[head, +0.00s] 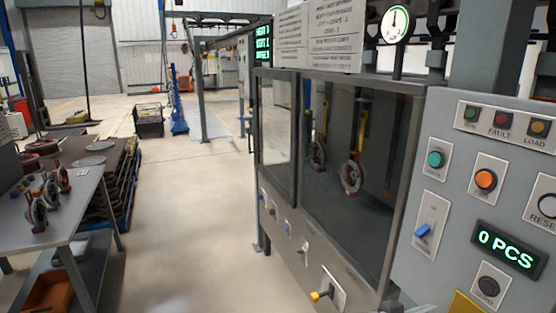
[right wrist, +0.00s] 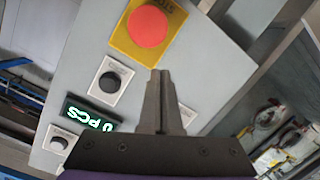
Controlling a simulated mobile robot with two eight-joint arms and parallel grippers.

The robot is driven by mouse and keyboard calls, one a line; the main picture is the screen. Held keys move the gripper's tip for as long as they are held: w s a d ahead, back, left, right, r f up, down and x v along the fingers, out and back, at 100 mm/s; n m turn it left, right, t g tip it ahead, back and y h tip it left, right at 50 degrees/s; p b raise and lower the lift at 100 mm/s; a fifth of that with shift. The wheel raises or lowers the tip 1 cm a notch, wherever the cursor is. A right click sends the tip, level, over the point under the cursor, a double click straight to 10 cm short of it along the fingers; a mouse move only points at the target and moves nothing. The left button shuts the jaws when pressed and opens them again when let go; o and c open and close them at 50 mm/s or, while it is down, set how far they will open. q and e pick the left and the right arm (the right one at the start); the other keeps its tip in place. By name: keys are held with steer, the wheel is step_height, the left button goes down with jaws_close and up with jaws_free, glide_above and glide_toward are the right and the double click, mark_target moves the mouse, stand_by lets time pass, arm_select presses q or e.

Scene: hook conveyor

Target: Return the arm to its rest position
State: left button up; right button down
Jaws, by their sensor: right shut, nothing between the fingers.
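My right gripper (right wrist: 160,78) shows in the right wrist view with its two fingers together and nothing between them. It is in front of the grey control panel (right wrist: 80,75), below a red mushroom button (right wrist: 148,26) on a yellow plate. I cannot tell whether the fingertips touch the panel. In the head view at most a small dark part of this gripper shows at the bottom edge. My left gripper is not in view.
The control panel (head: 440,200) stands at the right with a "0 PCS" display (head: 506,250). Left of it is a glazed cabinet (head: 400,190) with hooks carrying parts (head: 351,177). A workbench (head: 75,205) with several parts stands at the left. The floor (head: 185,210) between is clear.

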steer(key=s+f+n+g+y+p, duration=0.1)
steer(key=s+f+n+y, duration=0.2)
steer(key=s+f+y, duration=0.3)
steer(key=s+a+f+n+y+p, duration=0.1)
steer(key=s+a+f+n+y, duration=0.1)
steer(key=s+a+f+y, duration=0.2)
steer(key=s+a+f+n+y+p, duration=0.1)
steer(key=s+a+f+n+y, duration=0.2)
steer(key=a, duration=0.7)
steer(key=s+f+y, duration=0.1)
steer(key=s+y, duration=0.1)
steer(key=s, duration=0.1)
steer(key=shift+s+t, duration=0.3)
steer(key=shift+s, duration=0.1)
steer(key=shift+f, duration=0.1)
